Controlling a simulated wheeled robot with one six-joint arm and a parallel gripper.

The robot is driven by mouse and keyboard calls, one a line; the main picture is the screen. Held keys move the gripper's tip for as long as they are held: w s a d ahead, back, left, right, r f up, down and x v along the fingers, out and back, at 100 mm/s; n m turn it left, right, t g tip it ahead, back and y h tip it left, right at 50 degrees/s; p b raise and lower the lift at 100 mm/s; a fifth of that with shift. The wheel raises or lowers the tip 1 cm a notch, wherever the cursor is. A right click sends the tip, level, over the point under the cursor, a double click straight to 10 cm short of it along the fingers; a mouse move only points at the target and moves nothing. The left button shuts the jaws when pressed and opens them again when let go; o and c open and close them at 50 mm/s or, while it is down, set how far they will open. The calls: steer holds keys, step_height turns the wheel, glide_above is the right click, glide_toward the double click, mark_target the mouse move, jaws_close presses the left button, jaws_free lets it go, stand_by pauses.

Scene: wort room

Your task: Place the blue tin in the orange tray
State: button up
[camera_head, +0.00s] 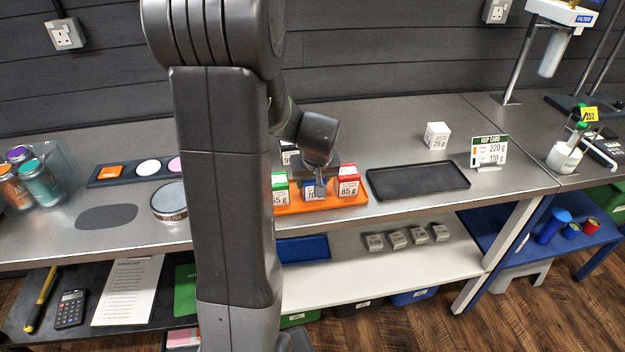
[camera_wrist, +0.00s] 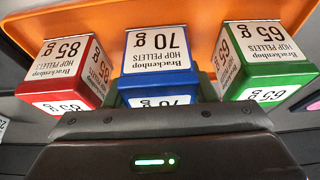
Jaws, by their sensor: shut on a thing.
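The blue tin (camera_head: 309,193), labelled 70 g, stands in the orange tray (camera_head: 322,205) between a green tin (camera_head: 280,188) and a red tin (camera_head: 348,180). My gripper (camera_head: 318,186) reaches down from behind my arm and is shut on the blue tin. In the wrist view the blue tin (camera_wrist: 157,52) sits upright in line between the red tin (camera_wrist: 62,70) and the green tin (camera_wrist: 263,62), with the orange tray (camera_wrist: 200,12) around them. The dark gripper body hides part of the blue tin. Whether its base touches the tray floor cannot be told.
An empty black tray (camera_head: 418,181) lies to the right on the steel counter. A round tin (camera_head: 169,202) is to the left. A white box (camera_head: 289,153) is partly hidden behind my arm.

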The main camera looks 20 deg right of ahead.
steer(key=o, duration=1)
steer(key=shift+f, duration=0.1)
steer(key=shift+o, duration=0.2)
steer(key=shift+s+r, duration=0.1)
steer(key=shift+r, duration=0.5)
steer(key=v, duration=1.1)
steer(key=shift+s, duration=0.2)
steer(key=shift+a, duration=0.1)
